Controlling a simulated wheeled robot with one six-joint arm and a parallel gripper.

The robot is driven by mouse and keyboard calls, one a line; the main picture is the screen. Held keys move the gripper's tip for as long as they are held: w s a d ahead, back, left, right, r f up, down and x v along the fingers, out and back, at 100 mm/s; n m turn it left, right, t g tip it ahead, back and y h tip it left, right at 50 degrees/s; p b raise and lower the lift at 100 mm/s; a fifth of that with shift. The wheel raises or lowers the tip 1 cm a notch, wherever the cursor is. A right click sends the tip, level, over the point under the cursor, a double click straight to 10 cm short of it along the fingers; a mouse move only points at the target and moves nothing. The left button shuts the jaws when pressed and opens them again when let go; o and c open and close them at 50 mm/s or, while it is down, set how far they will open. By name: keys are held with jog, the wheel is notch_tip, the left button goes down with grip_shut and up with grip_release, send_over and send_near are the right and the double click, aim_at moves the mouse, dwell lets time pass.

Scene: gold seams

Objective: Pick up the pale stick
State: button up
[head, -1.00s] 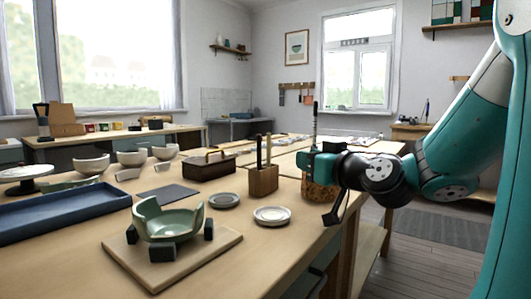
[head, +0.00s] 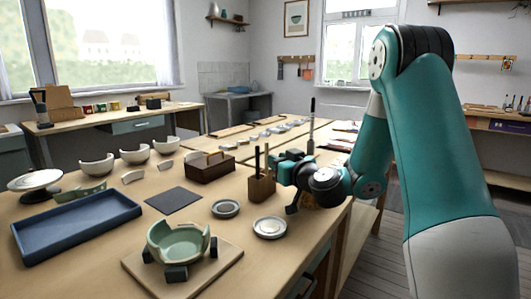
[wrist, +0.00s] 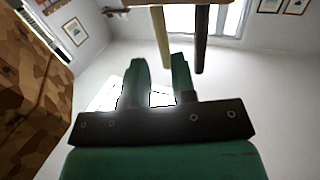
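The pale stick (wrist: 160,38) stands in a small wooden block holder (head: 261,190) beside a dark stick (wrist: 202,38). In the wrist view both sticks hang from the top of the picture, seen upside down. The dark stick is outside the right finger. I cannot tell whether anything touches.
A cork-patterned block (wrist: 30,85) is close by on the left of the wrist view. A tall dark rod (head: 312,125) rises behind my wrist. Two small plates, one grey (head: 225,208) and one pale (head: 270,227), lie in front of the holder. A brown box (head: 207,169) stands left of it.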

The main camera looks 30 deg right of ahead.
aim_at(267, 172)
jog(key=w+p, duration=0.4)
jog(key=w, duration=0.1)
jog(key=shift+w+a+r, duration=0.1)
jog(key=shift+w+r, duration=0.05)
jog(key=shift+w, duration=0.15)
grip_shut()
